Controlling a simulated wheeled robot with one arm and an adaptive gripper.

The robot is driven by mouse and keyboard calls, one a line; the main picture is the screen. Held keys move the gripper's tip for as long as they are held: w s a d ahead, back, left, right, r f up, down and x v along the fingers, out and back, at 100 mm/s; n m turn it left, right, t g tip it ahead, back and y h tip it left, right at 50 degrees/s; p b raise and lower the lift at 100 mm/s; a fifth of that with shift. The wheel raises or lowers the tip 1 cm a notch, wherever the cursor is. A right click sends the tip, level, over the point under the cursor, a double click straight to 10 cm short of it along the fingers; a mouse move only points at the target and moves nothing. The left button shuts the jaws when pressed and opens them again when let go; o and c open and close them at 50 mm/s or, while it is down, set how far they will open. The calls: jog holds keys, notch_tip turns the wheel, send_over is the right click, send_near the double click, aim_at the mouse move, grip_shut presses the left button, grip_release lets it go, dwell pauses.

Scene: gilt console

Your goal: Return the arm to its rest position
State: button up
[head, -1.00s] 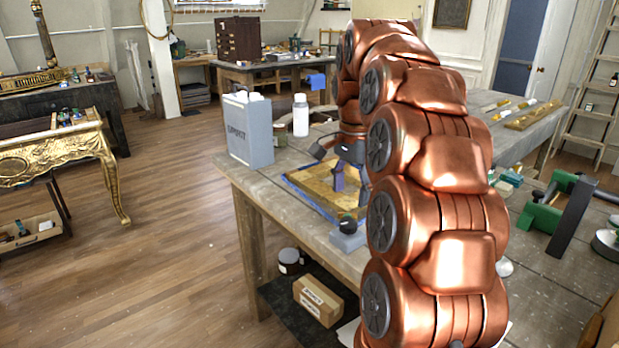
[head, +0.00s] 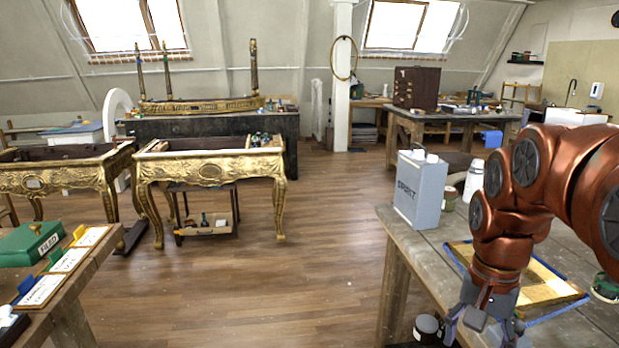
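My gripper (head: 484,328) hangs at the lower right of the head view, at the end of my copper-coloured arm. Its fingers are spread apart and point down. I see nothing held between them, though the tips are close to the bottom edge of the picture. My arm bends down from the right edge of the picture. The gripper appears in front of the near left part of the wooden workbench (head: 402,238); its exact height there is hard to tell.
A grey spirit can (head: 420,190) and a white bottle (head: 473,181) stand on the workbench. A blue-edged tray (head: 545,284) lies behind the gripper. A dark jar (head: 426,328) is low beside it. Gilt consoles (head: 213,168) stand left. The wooden floor (head: 300,275) between is clear.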

jog(key=s+a+f+n+p, duration=0.2)
jog(key=s+a+f+n, duration=0.1)
jog(key=s, duration=0.5)
jog(key=s+a+f+n+g+p, duration=0.1)
jog(key=s+a+f+n+p, duration=0.1)
jog(key=s, duration=0.7)
jog(key=a+f+n, duration=0.1)
jog(key=a+n, duration=0.1)
jog(key=shift+s+a+n, duration=0.2)
jog(key=shift+a+n, duration=0.15)
jog(key=shift+n, duration=0.05)
jog(key=shift+d, duration=0.1)
